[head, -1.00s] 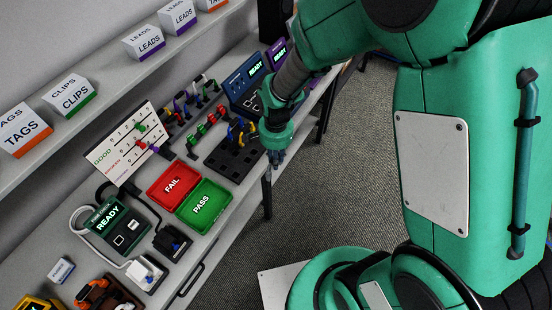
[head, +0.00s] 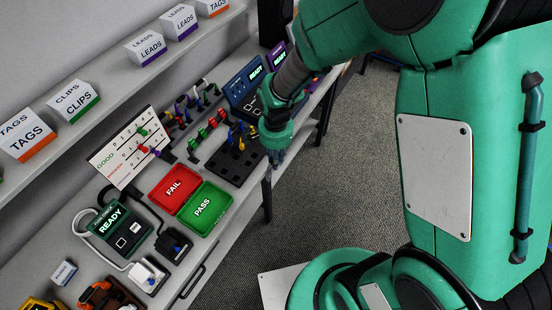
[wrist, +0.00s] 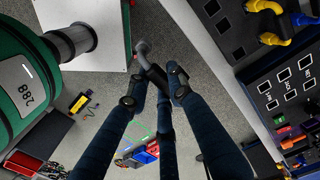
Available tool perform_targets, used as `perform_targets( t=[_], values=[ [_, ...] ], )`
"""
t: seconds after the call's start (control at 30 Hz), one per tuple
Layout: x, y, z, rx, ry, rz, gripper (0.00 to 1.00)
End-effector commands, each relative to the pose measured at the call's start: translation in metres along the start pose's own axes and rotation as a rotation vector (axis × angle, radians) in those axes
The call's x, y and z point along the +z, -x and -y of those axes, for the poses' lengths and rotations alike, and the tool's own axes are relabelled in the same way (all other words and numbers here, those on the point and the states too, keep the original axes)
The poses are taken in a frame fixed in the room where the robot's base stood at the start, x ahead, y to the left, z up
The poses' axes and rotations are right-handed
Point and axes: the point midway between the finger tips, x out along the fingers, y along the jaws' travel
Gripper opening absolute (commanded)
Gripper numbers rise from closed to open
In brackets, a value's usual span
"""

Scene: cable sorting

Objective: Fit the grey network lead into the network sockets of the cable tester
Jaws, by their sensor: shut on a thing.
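My gripper (head: 275,155) is at the front edge of the bench, beside the black slotted rack, in the head view. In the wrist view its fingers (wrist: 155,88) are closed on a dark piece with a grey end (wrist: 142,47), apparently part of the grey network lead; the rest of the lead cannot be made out. A blue tester (head: 243,88) with a lit READY screen stands behind the gripper at the back of the bench, partly covered by my arm.
Red FAIL (head: 173,187) and green PASS (head: 205,208) trays and a green READY unit (head: 122,228) lie leftward. Several hung leads line the back.

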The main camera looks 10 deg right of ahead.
Motion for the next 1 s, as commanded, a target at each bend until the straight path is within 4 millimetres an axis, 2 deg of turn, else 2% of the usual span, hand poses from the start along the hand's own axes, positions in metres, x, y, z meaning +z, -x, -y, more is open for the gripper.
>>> perform_targets(
  t=[0.17, 0.37, 1.0],
  values=[
    [-0.008, 0.005, 0.009, 0.0, 0.0, 0.0, 0.0],
    [-0.028, 0.015, 0.03, 0.0, -0.001, 0.0, 0.0],
    [-0.117, 0.041, 0.117, -0.002, -0.001, 0.001, 0.0]
  ],
)
